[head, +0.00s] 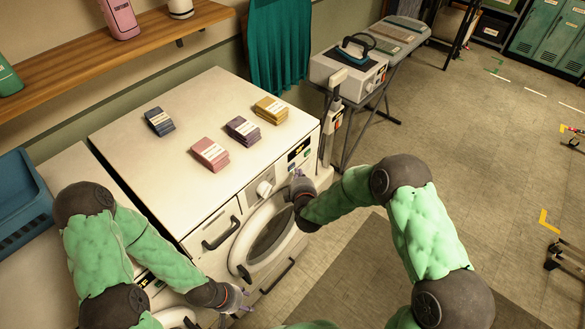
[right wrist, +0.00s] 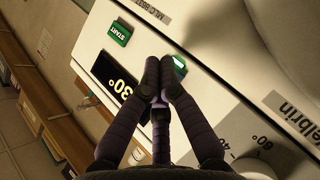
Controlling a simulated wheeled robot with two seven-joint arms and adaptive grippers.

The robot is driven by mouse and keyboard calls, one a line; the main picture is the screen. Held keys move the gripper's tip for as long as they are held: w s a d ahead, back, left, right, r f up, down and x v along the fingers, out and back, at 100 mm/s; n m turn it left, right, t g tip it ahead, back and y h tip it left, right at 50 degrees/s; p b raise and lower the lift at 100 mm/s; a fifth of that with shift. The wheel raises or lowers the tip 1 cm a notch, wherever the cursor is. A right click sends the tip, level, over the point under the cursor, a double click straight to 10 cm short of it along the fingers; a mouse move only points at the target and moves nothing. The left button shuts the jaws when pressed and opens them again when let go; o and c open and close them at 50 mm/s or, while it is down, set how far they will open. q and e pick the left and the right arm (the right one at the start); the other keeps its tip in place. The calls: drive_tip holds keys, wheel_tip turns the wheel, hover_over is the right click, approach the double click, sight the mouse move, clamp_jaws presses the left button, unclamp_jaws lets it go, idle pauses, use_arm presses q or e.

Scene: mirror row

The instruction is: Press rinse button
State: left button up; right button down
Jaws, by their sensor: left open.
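The white washing machine (head: 262,210) stands before me, with a dial (head: 264,188) and a dark display (head: 298,149) on its front panel. In the right wrist view the display (right wrist: 112,75) reads 30°. A green START button (right wrist: 119,33) is beside it. A second green button (right wrist: 180,64) shows at my right fingertips; its label is hidden, and I cannot tell if they touch it. My right gripper (right wrist: 160,66) has its fingers together, with nothing between them; it also shows in the head view (head: 299,183). My left gripper (head: 238,297) is open and empty, low in front of the machines.
A blue crate (head: 22,205) is at the left. An ironing board with an iron (head: 355,47) stands behind right. The floor (head: 480,150) at right is mostly clear.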

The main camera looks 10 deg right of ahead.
drive_tip(key=s+d, duration=0.3)
drive_tip(key=s, duration=0.1)
drive_tip(key=shift+s+d, duration=0.35)
idle(0.3)
